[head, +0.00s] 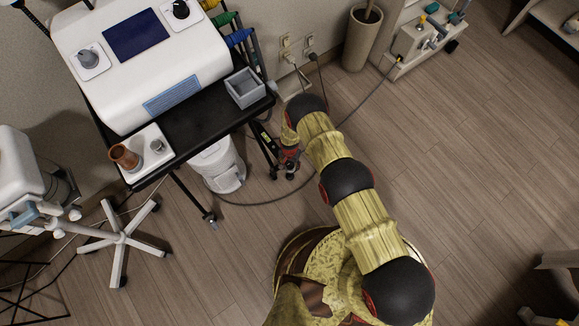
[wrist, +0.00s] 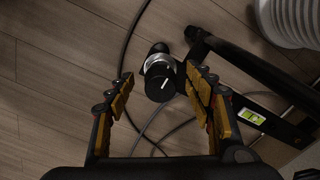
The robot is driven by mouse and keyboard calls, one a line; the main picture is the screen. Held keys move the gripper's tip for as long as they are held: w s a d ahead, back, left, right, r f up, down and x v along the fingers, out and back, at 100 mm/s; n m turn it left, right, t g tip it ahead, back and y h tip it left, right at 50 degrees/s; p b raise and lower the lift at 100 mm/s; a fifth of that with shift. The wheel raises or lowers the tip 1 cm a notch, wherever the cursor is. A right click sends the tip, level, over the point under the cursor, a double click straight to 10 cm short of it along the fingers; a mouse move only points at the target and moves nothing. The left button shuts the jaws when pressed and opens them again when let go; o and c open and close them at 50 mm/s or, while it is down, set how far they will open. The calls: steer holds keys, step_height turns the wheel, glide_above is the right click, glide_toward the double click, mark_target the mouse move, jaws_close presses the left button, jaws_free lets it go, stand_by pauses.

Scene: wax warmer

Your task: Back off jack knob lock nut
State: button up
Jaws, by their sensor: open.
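In the wrist view a round black jack knob (wrist: 160,85) with a white line on its face points toward the camera. A silver ring, which looks like the lock nut (wrist: 158,60), sits just behind it. My gripper (wrist: 158,72) is open, with one ribbed yellow-and-black finger on each side of the knob. A gap shows on the left; the right finger looks very near the knob's edge, and I cannot tell if it touches. In the head view my gripper (head: 290,158) is low beside the black cart's leg, and the knob is too small to make out clearly.
A black leg bar with a green spirit level (wrist: 251,117) runs close on the right. Cables cross the floor. A black cart (head: 200,125) carries a white machine (head: 140,60) and a grey tray (head: 245,87). A white bin (head: 218,165) stands under it.

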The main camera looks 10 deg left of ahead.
mark_target(290, 167)
steer(key=shift+f+b, duration=0.8)
steer(key=shift+f, duration=1.55)
steer(key=c, duration=0.4)
steer(key=c, duration=0.7)
steer(key=shift+c, duration=0.3)
